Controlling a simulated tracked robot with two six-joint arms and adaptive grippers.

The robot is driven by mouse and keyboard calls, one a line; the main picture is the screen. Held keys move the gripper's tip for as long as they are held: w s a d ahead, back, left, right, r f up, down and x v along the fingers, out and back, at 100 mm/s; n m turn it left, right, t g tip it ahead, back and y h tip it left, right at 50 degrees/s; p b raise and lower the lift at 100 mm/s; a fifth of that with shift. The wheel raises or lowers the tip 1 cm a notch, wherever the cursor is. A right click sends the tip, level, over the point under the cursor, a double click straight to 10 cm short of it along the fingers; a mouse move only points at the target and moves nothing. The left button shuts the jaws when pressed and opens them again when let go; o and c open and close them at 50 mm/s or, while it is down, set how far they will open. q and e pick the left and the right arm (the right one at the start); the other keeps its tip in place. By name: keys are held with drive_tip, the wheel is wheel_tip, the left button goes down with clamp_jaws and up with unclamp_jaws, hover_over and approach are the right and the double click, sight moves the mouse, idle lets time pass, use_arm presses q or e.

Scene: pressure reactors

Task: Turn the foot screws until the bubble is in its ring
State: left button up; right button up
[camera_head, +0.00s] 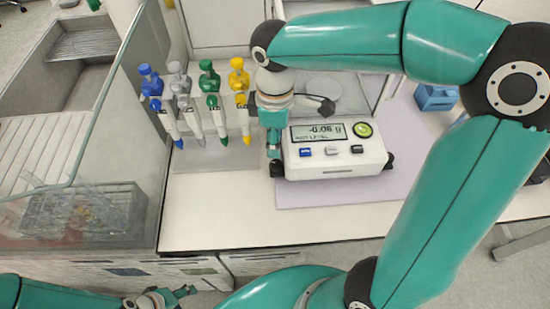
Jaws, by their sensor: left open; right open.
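A white balance (335,160) stands on the bench; its display (319,131) reads about -0.06 g, with a second line that seems to say "NOT LEVEL". The round green bubble level (362,130) is right of the display; the bubble's exact place in its ring is too small to tell. Black foot screws show at the front left (277,169) and front right (389,161). My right gripper (274,148) is open and points down at the balance's left side, just above the left foot screw; contact cannot be told. My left gripper (184,293) is open, low in front of the bench.
Several pipettes, including a blue one (151,86) and a yellow one (239,80), hang left of the balance, close to my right gripper. A glass-walled sink (75,85) is at the left. A blue box (435,97) stands behind my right arm. The bench front (220,225) is clear.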

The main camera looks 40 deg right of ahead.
sight(275, 163)
wheel_tip(275, 163, down, 8)
drive_tip(key=shift+f, duration=0.15)
idle(0.3)
clamp_jaws()
drive_tip(key=n, duration=0.2)
drive_tip(key=shift+n, duration=0.4)
drive_tip(key=shift+n+p, duration=0.35)
drive_tip(key=shift+n, duration=0.45)
unclamp_jaws()
wheel_tip(275, 163, up, 12)
